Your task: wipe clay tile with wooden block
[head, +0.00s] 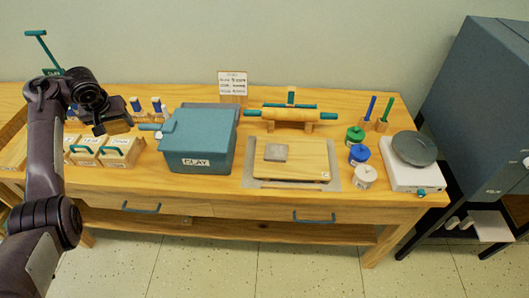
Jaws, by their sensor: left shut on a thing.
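The clay tile (276,152) is a small grey square lying flat on a wooden board (300,168) right of the table's middle. My left gripper (108,112) is raised over the left part of the table, well to the left of the tile. It is shut on the wooden block (119,126), a brown piece whose lower part shows below the dark fingers. The block is apart from the tile, and the gripper hides part of it. My right gripper is not in view.
A blue CLAY bin (203,150) stands between my left gripper and the board. Small wooden boxes (118,151) stand below the gripper. A rolling pin (290,114) on a stand is behind the board; paint jars (359,153) and a scale (412,178) are at right.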

